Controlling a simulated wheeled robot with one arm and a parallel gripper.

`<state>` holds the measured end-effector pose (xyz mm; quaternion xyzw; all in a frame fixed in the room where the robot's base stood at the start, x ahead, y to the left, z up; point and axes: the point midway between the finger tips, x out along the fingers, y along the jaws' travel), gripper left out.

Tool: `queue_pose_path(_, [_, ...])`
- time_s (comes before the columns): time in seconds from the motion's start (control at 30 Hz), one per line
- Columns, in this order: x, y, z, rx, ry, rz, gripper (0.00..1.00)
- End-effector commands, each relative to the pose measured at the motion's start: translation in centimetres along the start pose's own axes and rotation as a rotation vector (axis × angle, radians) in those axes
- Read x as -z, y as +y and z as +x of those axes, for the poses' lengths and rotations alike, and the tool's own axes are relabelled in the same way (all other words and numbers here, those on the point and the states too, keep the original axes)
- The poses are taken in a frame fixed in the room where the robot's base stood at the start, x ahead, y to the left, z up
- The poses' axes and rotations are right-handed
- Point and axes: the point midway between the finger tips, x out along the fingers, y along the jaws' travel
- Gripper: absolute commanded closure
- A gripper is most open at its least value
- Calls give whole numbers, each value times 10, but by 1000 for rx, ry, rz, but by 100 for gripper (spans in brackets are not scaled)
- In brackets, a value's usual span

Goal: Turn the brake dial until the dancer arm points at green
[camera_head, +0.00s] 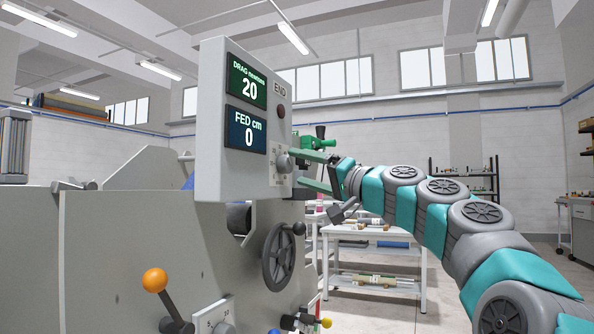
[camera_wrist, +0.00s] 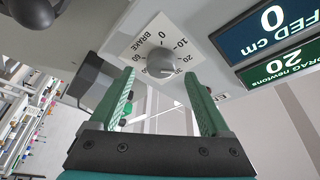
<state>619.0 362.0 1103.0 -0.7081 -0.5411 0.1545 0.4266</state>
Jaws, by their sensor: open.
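The brake dial (camera_head: 284,162) is a grey round knob on the side of the grey control box. In the wrist view the brake dial (camera_wrist: 161,62) sits on a white plate marked BRAKE with numbers around it. My gripper (camera_head: 308,168) is open at the dial's right. In the wrist view my gripper (camera_wrist: 160,77) has its two green fingers on either side of the dial, with no clear contact. The drag display (camera_head: 249,82) reads 20 newtons. I cannot make out the dancer arm or a green mark for it.
The fed display (camera_head: 246,130) reads 0 cm. A dark red button or lamp (camera_head: 281,112) sits under the END label. Below are a dark handwheel (camera_head: 278,257) and an orange-knobbed lever (camera_head: 155,281). A white table (camera_head: 375,234) stands behind my arm.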

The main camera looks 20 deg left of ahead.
Motion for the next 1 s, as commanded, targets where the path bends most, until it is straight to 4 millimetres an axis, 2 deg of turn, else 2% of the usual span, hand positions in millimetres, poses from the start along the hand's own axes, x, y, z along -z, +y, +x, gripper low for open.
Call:
queue_pose_path(0.2, [0,0,-31,2,2,1,19])
queue_pose_path(0.4, [0,-1,-48,1,1,-2,19])
queue_pose_path(1.0, [0,0,-52,-1,-1,-1,19])
